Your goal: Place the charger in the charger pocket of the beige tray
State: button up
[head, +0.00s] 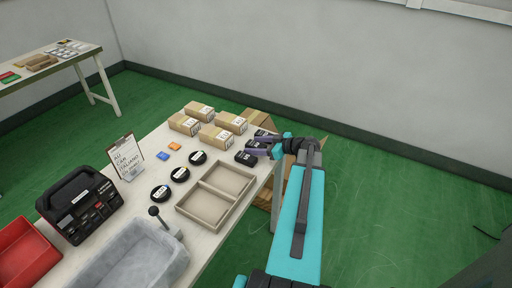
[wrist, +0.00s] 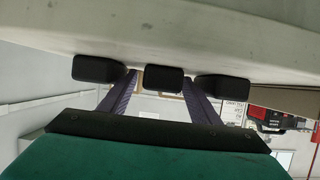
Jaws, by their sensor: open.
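The beige tray (head: 207,211) lies on the table with two empty compartments. No label shows which one is the charger pocket. Three small black blocks with pale labels stand in a row beyond the tray's right end, the nearest block (head: 245,158) close to it. I take these for chargers, but their labels are too small to read. My gripper (head: 256,147) is open at this row. In the wrist view, its purple fingers (wrist: 160,88) reach either side of the middle block (wrist: 164,78). Contact cannot be told. The outer blocks (wrist: 97,69) (wrist: 223,87) are outside the fingers.
Several cardboard boxes (head: 222,137) stand behind the tray. Round black labelled discs (head: 180,174) lie left of it. A grey basin (head: 130,262), a black device (head: 80,207) and a clipboard (head: 127,158) are farther left. A larger carton (head: 258,118) stands beyond the table edge.

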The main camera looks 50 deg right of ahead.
aim_at(256, 144)
jog(key=shift+c, duration=0.3)
jog(key=c, duration=1.3)
jog(key=shift+r, duration=0.15)
jog(key=shift+r+b, duration=1.1)
jog(key=shift+r, duration=3.8)
